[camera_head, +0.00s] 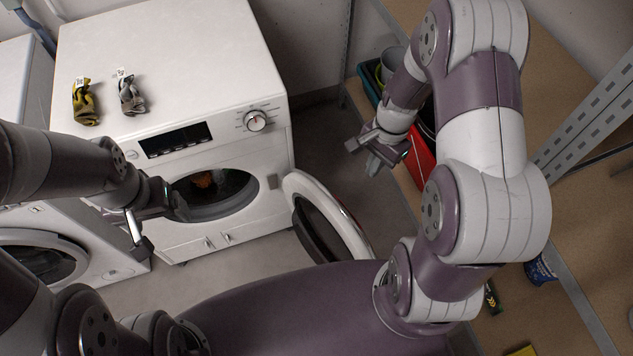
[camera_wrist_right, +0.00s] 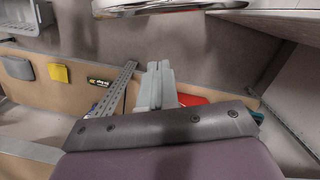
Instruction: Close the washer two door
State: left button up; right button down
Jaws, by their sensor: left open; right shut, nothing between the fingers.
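A white washer (camera_head: 185,60) stands in the middle of the head view. Its round door (camera_head: 327,220) is wide open, swung out to the right, so the drum opening (camera_head: 215,195) shows with something orange inside. My left gripper (camera_head: 158,218) is open in front of the washer's left side, near the drum opening. My right gripper (camera_head: 370,153) is shut and empty, up and to the right of the open door and apart from it. It also shows shut in the right wrist view (camera_wrist_right: 157,82), below a pale rim at the top edge.
A second white washer (camera_head: 40,255) stands at the left, its door shut. Two rolled cloth items, yellow-black (camera_head: 85,102) and grey (camera_head: 130,95), lie on the middle washer. A wooden shelf (camera_head: 590,220) with a red box (camera_head: 420,165) is at the right. Floor lies between.

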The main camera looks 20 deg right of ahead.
pick_arm(q)
jog(key=shift+s+d+f+b, duration=0.25)
jog(key=shift+s+f+b, duration=0.35)
jog(key=shift+b, duration=0.25)
pick_arm(e)
jog(key=s+a+f, duration=0.1)
jog(key=a+f, duration=0.1)
jog(key=f, duration=0.3)
jog(key=s+a+f+m, duration=0.1)
jog(key=a+f, duration=0.1)
jog(key=f, duration=0.4)
jog(key=shift+s+f, duration=0.2)
jog(key=shift+s, duration=0.15)
pick_arm(q)
jog(key=shift+w, duration=0.1)
pick_arm(e)
jog(key=shift+a, duration=0.15)
